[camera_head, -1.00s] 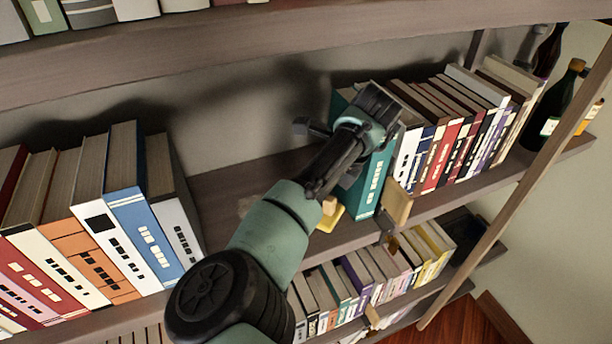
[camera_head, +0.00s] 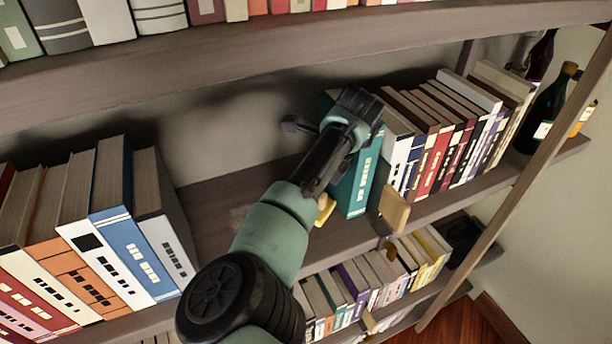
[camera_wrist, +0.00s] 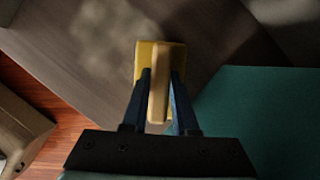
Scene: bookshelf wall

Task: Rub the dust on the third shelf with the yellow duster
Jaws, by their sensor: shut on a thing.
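My gripper (camera_wrist: 160,85) is shut on the handle of the yellow duster (camera_wrist: 145,58). In the head view only a small yellow part of the duster (camera_head: 325,211) shows beside my arm, left of a teal book. The duster is at the shelf (camera_head: 212,200) with the gap between two groups of books; I cannot tell whether it touches the board. A pale, blurry dust patch (camera_wrist: 108,42) lies on the board left of the duster in the wrist view. A faint patch of it (camera_head: 238,214) shows left of my arm in the head view.
The teal book (camera_head: 356,182) stands close on the right, with a wooden bookend (camera_head: 394,209) and more books beyond. Leaning books (camera_head: 125,235) bound the gap on the left. A shelf (camera_head: 300,45) runs above. A bottle (camera_head: 548,112) stands at the far right.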

